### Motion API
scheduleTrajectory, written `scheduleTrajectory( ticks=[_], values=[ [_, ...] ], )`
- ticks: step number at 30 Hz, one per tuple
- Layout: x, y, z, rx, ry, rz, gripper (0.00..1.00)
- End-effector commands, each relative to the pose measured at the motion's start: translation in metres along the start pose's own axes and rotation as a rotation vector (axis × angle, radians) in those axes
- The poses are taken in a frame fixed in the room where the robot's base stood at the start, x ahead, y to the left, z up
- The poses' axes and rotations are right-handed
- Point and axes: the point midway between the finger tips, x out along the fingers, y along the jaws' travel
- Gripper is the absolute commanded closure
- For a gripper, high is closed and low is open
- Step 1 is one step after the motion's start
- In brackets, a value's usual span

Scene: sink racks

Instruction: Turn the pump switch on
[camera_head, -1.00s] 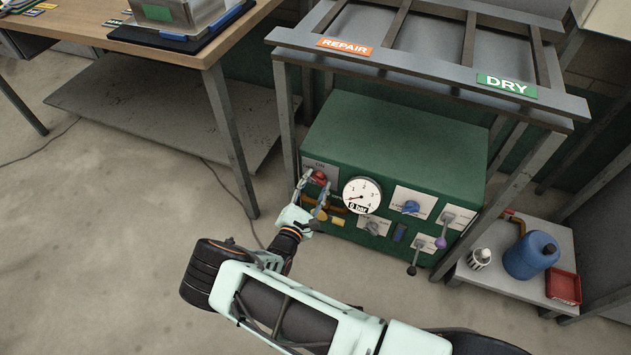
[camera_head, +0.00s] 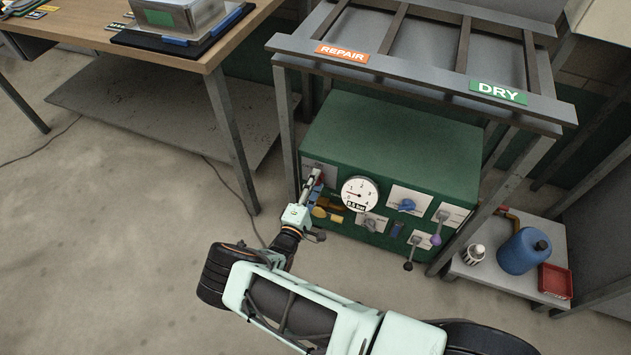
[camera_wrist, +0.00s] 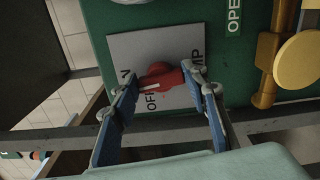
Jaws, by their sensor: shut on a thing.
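The pump switch is a red knob (camera_wrist: 163,76) on a light plate (camera_wrist: 125,48) in the wrist view. Parts of the lettering "ON", "OFF" and "PUMP" show around it. A white line on the knob points left, close to "OFF" and the partly hidden "ON". My gripper (camera_wrist: 158,79) has its two blue fingers on either side of the knob, shut on it. In the head view my gripper (camera_head: 312,183) is at the upper left of the green panel's front (camera_head: 378,224) and mostly hides the knob. The gauge (camera_head: 360,194) appears to read 0.5 bar.
A blue knob (camera_head: 407,205) and levers with purple (camera_head: 436,239) and black (camera_head: 408,266) ends are to the right. The rack frame (camera_head: 420,88) overhangs the panel.

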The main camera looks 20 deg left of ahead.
Motion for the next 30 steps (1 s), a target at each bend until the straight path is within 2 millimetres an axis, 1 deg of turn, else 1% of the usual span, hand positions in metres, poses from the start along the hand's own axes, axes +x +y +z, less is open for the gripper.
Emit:
scheduleTrajectory(
  ticks=[3, 9, 26, 27, 30],
  values=[
    [-0.0006, 0.0002, -0.0009, 0.061, 0.002, -0.001, 0.83],
    [-0.0006, -0.0004, -0.0011, 0.127, 0.002, -0.001, 0.83],
    [-0.0007, -0.001, -0.0012, 0.155, 0.002, -0.001, 0.83],
    [-0.0007, -0.0009, -0.0013, 0.155, 0.002, -0.001, 0.56],
    [-0.0006, -0.0009, -0.0011, 0.155, 0.001, -0.001, 0.45]
  ],
)
